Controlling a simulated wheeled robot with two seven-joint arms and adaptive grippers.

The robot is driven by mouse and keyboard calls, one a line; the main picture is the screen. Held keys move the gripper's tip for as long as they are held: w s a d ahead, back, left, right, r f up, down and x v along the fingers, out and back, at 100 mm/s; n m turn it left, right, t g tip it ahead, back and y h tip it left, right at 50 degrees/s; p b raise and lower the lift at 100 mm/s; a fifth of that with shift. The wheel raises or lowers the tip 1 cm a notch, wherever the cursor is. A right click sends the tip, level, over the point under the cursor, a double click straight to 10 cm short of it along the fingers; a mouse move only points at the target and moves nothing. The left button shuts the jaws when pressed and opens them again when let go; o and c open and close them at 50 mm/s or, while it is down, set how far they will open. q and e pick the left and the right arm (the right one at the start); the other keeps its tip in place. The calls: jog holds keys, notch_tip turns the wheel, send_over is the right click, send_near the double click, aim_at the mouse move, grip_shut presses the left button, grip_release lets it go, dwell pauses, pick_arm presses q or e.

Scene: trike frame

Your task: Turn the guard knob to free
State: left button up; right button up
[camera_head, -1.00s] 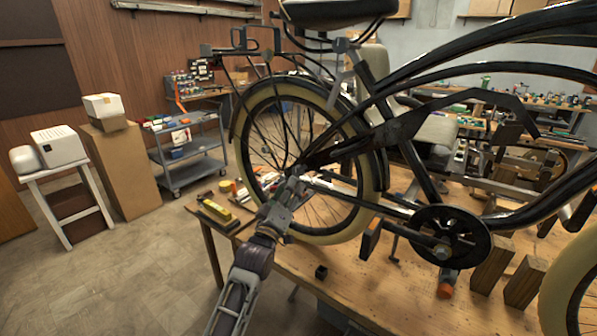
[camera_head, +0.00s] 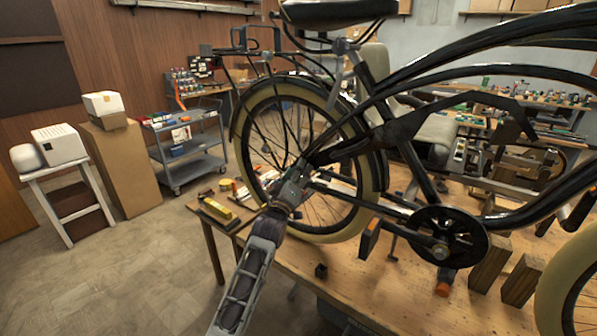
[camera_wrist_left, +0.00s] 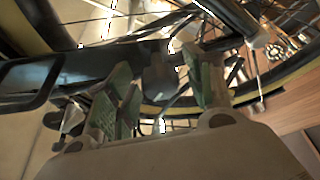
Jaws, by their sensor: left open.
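The black trike frame (camera_head: 405,130) stands over the wooden bench with its cream-tyred rear wheel (camera_head: 375,170) at the left. My left gripper (camera_head: 300,172) is at the rear hub, by the end of the black chain guard. In the left wrist view, the two green-grey fingers of my left gripper (camera_wrist_left: 162,88) are apart, with a dark, rounded part (camera_wrist_left: 158,72) between or just beyond them. I cannot tell if this part is the guard knob, whether the fingers touch it, or how it is turned. My right gripper is not in view.
The chainring (camera_head: 438,243) is to the right of my gripper, with an orange-ended part (camera_head: 442,289) below it. Wooden blocks (camera_head: 490,265) and a small black cube (camera_head: 321,270) are on the bench (camera_head: 370,290). A yellow-topped tool (camera_head: 216,209) lies at its left corner.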

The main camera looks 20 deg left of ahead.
pick_arm(q)
jog(key=shift+w+r, duration=0.1)
jog(key=shift+w, duration=0.25)
jog(key=shift+c, duration=0.2)
jog(key=c, duration=1)
